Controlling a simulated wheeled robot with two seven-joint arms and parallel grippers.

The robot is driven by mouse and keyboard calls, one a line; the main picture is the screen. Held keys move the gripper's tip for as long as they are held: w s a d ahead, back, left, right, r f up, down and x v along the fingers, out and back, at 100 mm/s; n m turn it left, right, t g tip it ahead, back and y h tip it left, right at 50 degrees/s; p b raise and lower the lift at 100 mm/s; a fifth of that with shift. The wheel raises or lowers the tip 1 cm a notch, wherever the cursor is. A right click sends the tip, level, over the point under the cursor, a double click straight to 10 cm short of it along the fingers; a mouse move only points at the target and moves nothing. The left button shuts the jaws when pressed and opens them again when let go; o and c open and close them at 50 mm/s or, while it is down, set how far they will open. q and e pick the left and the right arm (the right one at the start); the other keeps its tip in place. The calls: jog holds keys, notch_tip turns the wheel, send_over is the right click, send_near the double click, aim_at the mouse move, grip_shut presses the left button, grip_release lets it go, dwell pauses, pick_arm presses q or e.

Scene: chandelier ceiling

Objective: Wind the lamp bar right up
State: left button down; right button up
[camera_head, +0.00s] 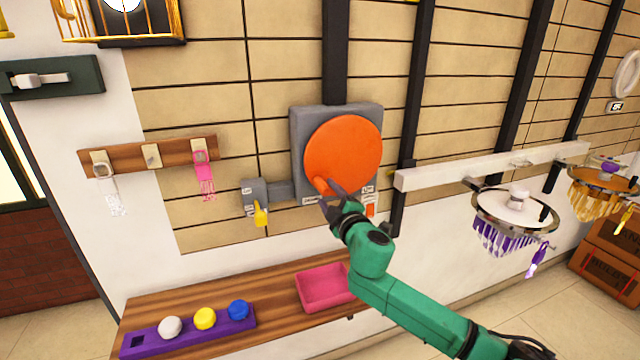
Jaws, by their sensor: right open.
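A large orange disc (344,150) is mounted on a grey wall box (297,124). An orange peg-like handle (320,184) sticks out near its lower left edge. My right gripper (329,196) is open at this handle, with its dark fingers close to it; I cannot tell whether they touch it. The green arm hides part of the wall below the disc. A white horizontal bar (440,176) runs along the wall to the right. A white lamp (518,207) with purple drops and an orange lamp (604,181) with amber drops show at it. My left gripper is not in view.
A small grey box with a yellow lever (261,213) sits left of the disc. A hook rack (125,155) hangs at left.

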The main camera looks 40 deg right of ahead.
aim_at(322, 187)
jog(key=x, duration=0.5)
jog(key=shift+p, duration=0.4)
jog(key=shift+s, duration=0.1)
jog(key=shift+c, duration=0.3)
grip_shut()
dwell(0.5)
